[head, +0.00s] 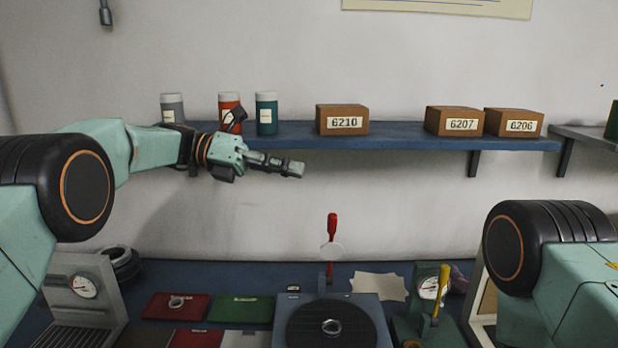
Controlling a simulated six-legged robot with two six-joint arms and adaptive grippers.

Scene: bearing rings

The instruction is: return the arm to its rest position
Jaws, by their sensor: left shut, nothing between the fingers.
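My left arm reaches in from the left at about shelf height. Its gripper (291,168) points to the right, in front of the wall just below the blue shelf (400,138). The fingers are shut with nothing between them. At the right edge my right arm's black and orange joint shows, but its gripper is out of the picture.
On the shelf stand grey, orange and teal canisters (266,113) and boxes marked 6210 (342,120), 6207 (453,121) and 6206 (513,122). The bench below holds a red mat (160,308), a green mat (240,310), a round black plate (331,328) and gauges (432,288).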

